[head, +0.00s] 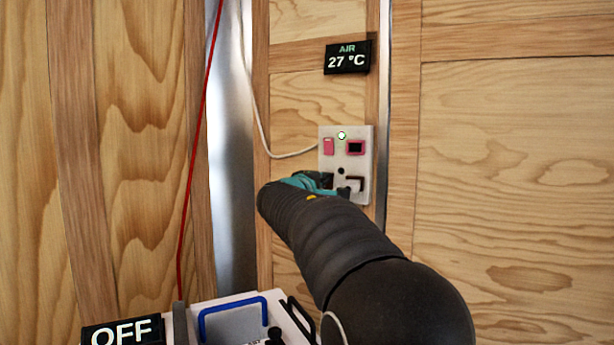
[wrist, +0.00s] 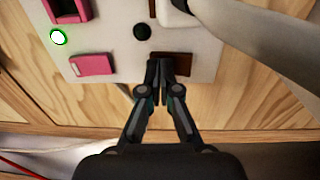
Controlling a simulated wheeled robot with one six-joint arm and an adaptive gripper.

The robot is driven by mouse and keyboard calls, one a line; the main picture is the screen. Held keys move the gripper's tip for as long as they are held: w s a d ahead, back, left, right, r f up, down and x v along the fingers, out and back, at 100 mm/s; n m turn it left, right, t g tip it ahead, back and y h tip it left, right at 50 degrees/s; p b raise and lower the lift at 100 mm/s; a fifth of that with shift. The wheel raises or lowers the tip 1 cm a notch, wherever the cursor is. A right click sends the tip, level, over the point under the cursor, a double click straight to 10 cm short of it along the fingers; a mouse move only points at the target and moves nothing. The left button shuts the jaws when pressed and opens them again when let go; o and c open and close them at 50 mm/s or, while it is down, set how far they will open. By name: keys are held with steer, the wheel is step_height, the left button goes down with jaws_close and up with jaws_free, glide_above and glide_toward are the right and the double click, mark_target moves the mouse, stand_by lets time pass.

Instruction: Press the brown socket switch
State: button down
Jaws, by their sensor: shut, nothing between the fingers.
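A pale panel (head: 367,137) is mounted on the wooden wall and also fills the top of the wrist view (wrist: 115,30). The brown socket switch (wrist: 184,61) is on the panel at the lower middle of the wrist view. My gripper (wrist: 166,72) is shut and empty, with its fingertips over the switch and hiding part of it. I cannot tell whether they touch it. In the head view my gripper (head: 325,181) is at the panel's lower left, and the switch is hidden behind it.
The panel also has a lit green lamp (head: 341,135), a red-pink switch (head: 328,147), a red-framed dark window (head: 355,147) and a black knob (wrist: 142,32). An air display (head: 347,57) reads 27 °C.

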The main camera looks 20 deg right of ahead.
steer(key=shift+d, duration=0.15)
steer(key=shift+s, duration=0.1)
steer(key=r+b+v, duration=0.2)
steer(key=v, duration=1.2)
steer(key=shift+r+b, duration=0.2)
steer(key=shift+b, duration=0.1)
